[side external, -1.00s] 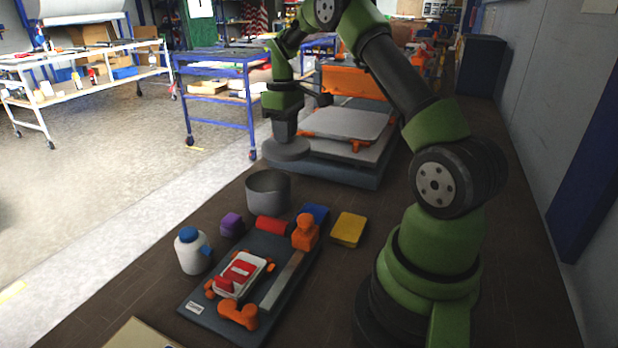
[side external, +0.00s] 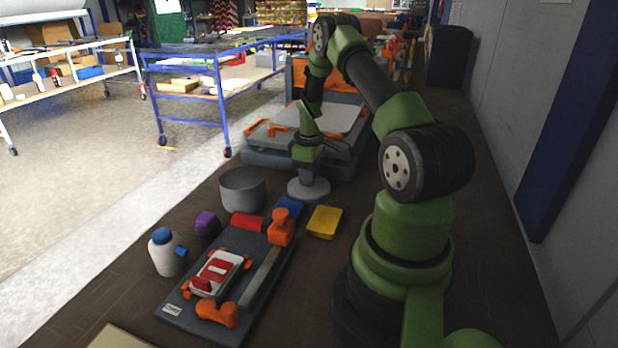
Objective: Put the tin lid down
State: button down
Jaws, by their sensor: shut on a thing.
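The tin lid (side external: 309,191) is a flat, round grey disc, lying level to the right of the open grey tin (side external: 242,190). My gripper (side external: 311,178) points down and is shut on the lid's raised middle. The lid is close to the dark table top, just behind the blue block and the yellow block; I cannot tell whether it touches the table. The fingertips are small and partly hidden at the lid. The tin stands upright and uncovered.
A yellow block (side external: 324,222) and a blue block (side external: 290,208) lie in front of the lid. A grey board (side external: 185,319) with orange clamps and a red-and-white sign is nearer. A white bottle (side external: 166,256) and purple block (side external: 207,224) stand left. A large press-like fixture (side external: 262,158) is behind.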

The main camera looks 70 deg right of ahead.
jog(key=shift+f, duration=0.4)
jog(key=shift+f, duration=0.1)
jog(key=c, duration=1)
grip_release()
